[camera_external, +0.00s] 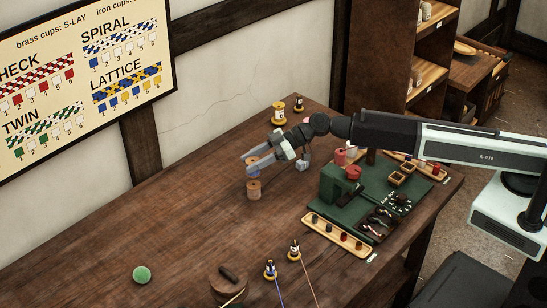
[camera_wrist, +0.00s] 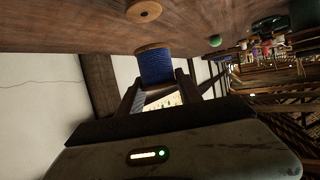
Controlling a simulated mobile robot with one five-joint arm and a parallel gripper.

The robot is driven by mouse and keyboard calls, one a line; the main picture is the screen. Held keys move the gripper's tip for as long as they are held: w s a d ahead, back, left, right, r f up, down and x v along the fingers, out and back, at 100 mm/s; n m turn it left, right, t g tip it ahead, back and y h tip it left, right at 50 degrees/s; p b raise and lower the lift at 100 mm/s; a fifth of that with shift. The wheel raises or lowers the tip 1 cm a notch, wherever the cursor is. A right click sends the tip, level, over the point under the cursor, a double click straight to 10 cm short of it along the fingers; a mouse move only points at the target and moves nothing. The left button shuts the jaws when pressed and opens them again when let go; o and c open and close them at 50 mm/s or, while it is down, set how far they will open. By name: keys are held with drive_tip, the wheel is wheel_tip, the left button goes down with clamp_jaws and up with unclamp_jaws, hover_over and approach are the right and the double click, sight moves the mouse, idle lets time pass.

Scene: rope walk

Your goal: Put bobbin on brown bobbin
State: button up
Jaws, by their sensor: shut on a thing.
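A blue-wound bobbin (camera_external: 252,161) with pale wooden ends is held between the fingers of my gripper (camera_external: 262,168). In the wrist view the blue bobbin (camera_wrist: 154,66) sits between the two fingertips of my gripper (camera_wrist: 157,88). The brown bobbin (camera_external: 253,190) stands upright on the table, just below the held bobbin in the external view. The wrist view shows a round wooden end of the brown bobbin (camera_wrist: 143,11), apart from the held one. The exact height of the gap is hard to tell.
A green board (camera_external: 335,205) with a red-topped fixture and small trays lies right of my gripper. Two brass cups (camera_external: 270,270) with cords and a brown wooden cylinder (camera_external: 228,288) stand at the front. A green ball (camera_external: 142,274) lies front left. The table's left side is mostly clear.

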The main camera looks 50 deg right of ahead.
wheel_tip(320, 180, down, 5)
drive_tip(key=b, duration=0.3)
drive_tip(key=shift+r+b, duration=0.1)
drive_tip(key=shift+b, duration=0.25)
drive_tip(key=shift+r, duration=0.25)
drive_tip(key=shift+f, duration=0.2)
drive_tip(key=o, duration=1.4)
drive_tip(key=shift+c, duration=0.2)
